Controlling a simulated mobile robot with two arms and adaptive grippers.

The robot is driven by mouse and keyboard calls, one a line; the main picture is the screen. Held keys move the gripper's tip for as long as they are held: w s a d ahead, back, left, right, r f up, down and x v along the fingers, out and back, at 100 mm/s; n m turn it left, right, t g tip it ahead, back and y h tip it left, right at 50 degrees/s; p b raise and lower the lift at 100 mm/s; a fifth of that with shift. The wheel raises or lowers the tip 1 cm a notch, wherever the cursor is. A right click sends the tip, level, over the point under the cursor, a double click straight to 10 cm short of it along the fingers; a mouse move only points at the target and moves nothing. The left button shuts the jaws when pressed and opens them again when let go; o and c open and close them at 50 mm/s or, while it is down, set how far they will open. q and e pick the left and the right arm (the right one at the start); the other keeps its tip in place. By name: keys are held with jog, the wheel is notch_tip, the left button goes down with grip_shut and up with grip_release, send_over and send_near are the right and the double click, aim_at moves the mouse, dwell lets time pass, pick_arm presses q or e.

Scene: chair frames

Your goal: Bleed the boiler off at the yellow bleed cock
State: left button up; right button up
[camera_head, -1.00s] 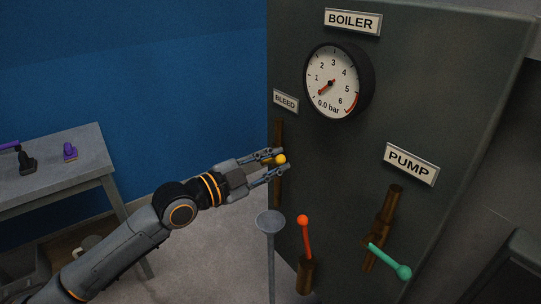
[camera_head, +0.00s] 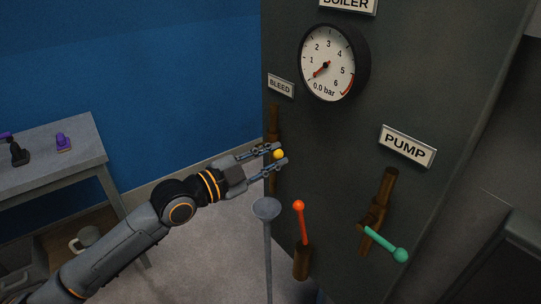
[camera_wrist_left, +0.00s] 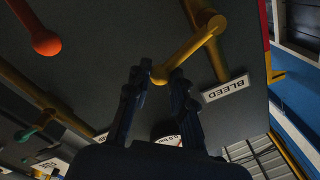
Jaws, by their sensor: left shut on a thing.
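The yellow bleed cock (camera_wrist_left: 186,52) shows in the left wrist view as a lever with a round knob, on a pipe by the BLEED plate (camera_wrist_left: 226,88). My left gripper (camera_head: 279,154) is shut on its knob, which shows as a yellow ball between the fingertips in the head view. The fingers hide most of the lever there. The boiler (camera_head: 420,60) is a dark panel. Its gauge (camera_head: 328,62) has a red needle at the low end and reads 0.0 bar. My right gripper is in neither view.
A grey funnel on a stem (camera_head: 266,210) stands just below my left gripper. An orange-red lever (camera_head: 301,222) and a green PUMP lever (camera_head: 385,245) are on the panel to the right. A grey table (camera_head: 60,165) with purple-topped items stands at the left.

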pick_arm(q)
jog(key=shift+f, duration=0.15)
jog(key=shift+o, duration=0.2)
jog(key=shift+s+d+f+b, duration=0.15)
jog(key=shift+s+f+b, duration=0.05)
jog(key=shift+f+b, duration=0.8)
jog(key=shift+f, duration=0.1)
jog(key=o, duration=0.9)
jog(key=shift+o, duration=0.2)
jog(key=shift+w, duration=0.15)
jog(key=v, duration=1.2)
